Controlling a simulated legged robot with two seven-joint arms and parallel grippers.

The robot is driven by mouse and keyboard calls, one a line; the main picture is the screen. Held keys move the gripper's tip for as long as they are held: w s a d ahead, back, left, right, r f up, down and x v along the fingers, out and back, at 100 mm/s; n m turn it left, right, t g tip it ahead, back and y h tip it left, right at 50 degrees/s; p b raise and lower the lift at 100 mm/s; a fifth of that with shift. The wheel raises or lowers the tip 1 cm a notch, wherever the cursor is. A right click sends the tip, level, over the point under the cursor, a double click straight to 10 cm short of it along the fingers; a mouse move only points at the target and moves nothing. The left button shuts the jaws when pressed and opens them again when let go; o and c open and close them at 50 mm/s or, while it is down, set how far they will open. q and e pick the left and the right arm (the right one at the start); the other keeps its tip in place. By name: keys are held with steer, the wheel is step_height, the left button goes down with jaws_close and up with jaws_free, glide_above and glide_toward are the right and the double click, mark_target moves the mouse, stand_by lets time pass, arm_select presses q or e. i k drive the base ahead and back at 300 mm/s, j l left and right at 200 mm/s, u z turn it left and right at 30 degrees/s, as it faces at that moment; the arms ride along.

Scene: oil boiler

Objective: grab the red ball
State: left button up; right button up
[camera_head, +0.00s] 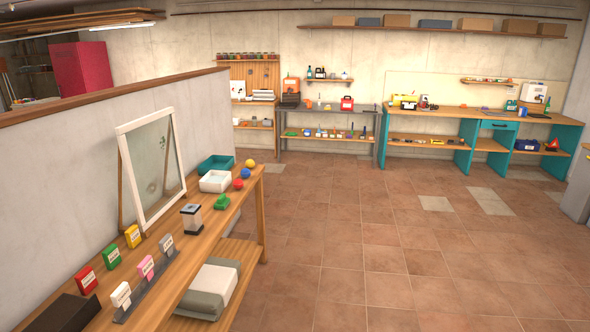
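A small red ball (238,184) sits on the wooden table (190,262) at the left, near its right edge toward the far end. A blue ball (245,173) lies just beyond it and a yellow ball (250,163) beyond that, in a short row. A white tray (215,181) stands to the left of the red ball. A green object (222,202) stands nearer to me, below and left of it. Neither of my grippers shows in the head view.
A teal tray (215,165), a dark-topped container (191,217) and several coloured boxes also stand on the table. The tiled floor (360,235) to the right is clear. Workbenches (440,118) line the far wall.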

mark_target(238, 183)
steer(key=i, duration=2.65)
